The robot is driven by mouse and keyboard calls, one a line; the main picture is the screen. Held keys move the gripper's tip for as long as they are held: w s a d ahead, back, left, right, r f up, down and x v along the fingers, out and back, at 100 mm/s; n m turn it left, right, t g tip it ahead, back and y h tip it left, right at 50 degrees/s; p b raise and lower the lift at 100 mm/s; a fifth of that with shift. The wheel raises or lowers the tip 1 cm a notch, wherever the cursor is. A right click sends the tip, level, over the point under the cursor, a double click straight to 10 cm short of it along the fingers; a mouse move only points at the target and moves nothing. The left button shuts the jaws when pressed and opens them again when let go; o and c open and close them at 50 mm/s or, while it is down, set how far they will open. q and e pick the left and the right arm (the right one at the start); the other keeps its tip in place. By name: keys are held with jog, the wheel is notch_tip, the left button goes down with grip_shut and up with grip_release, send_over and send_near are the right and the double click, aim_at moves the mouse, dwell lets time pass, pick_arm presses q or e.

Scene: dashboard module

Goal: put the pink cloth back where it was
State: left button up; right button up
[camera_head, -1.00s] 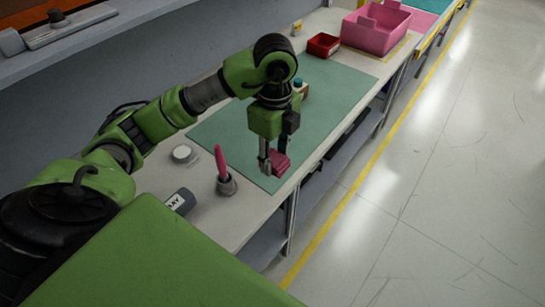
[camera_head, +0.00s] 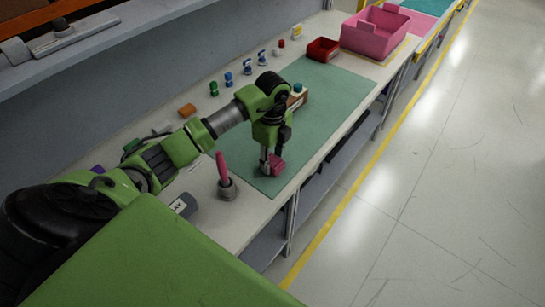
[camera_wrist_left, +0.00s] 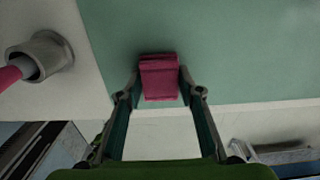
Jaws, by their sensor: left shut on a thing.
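The pink cloth (camera_head: 277,165) is a small folded dark-pink bundle. My left gripper (camera_head: 268,167) points down over the near edge of the green mat (camera_head: 335,100) and is shut on the cloth. In the left wrist view the cloth (camera_wrist_left: 159,78) sits between the two fingertips of the left gripper (camera_wrist_left: 160,90), with the mat behind it. I cannot tell whether the cloth touches the mat. My right gripper is not in view.
A grey holder (camera_head: 228,188) with a pink-handled tool stands left of the gripper. A dark labelled cylinder (camera_head: 184,205) lies nearby. A small box (camera_head: 298,98) stands on the mat behind the arm. A red bin (camera_head: 323,49) and a pink crate (camera_head: 375,32) are farther back.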

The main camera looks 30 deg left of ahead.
aim_at(272, 160)
pick_arm(q)
jog(key=shift+f, duration=0.1)
jog(key=o, duration=1.1)
jog(key=shift+c, duration=0.2)
notch_tip(272, 160, up, 12)
jog(key=b, duration=0.2)
